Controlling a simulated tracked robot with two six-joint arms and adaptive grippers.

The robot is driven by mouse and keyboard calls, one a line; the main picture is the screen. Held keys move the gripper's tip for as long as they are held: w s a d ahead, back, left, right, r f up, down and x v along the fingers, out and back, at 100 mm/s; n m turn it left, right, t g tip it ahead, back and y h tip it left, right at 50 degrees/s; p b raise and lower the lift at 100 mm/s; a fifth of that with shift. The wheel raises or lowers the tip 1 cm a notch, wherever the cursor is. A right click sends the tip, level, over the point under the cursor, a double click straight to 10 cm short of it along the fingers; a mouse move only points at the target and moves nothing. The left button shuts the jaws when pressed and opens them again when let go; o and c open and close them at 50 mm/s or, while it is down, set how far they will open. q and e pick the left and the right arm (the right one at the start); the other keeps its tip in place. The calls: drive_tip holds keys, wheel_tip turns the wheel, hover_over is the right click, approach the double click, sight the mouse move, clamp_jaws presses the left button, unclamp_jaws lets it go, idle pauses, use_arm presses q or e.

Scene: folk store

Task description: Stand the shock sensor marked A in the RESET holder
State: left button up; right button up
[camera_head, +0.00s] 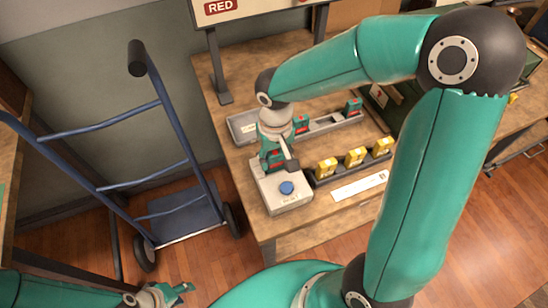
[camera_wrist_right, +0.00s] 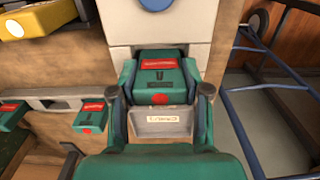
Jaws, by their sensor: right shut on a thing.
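My right gripper (camera_head: 279,157) is shut on a green shock sensor, a small block with a red label and a red dot. The sensor (camera_wrist_right: 160,76) shows between the two fingers in the right wrist view; a letter on it is too small to read. It is at the back of the pale RESET holder (camera_head: 289,205), which has a blue button (camera_head: 287,188). In the wrist view the sensor lies against the holder's recess; I cannot tell whether it rests on the bottom. My left gripper (camera_head: 172,291) is low at the left, away from the table; its jaw opening is unclear.
A grey tray (camera_head: 236,128) with a label is behind the holder. A grey rack holds two more green sensors (camera_head: 301,124) (camera_head: 353,107). A dark rack holds yellow sensors (camera_head: 326,168) right of the holder. A blue hand truck (camera_head: 165,160) stands left of the table. A RED sign (camera_head: 222,7) is behind.

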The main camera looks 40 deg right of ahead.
sight(275, 153)
drive_tip(key=shift+f, duration=0.25)
drive_tip(key=shift+f, duration=0.2)
drive_tip(key=o, duration=1.2)
drive_tip(key=shift+r, duration=0.1)
drive_tip(key=shift+c, duration=0.2)
drive_tip(key=shift+r, duration=0.1)
drive_tip(key=shift+r, duration=0.2)
wheel_tip(275, 153, up, 12)
drive_tip(key=shift+f+p, duration=0.2)
drive_tip(key=shift+p, duration=0.15)
drive_tip(key=shift+r, duration=0.1)
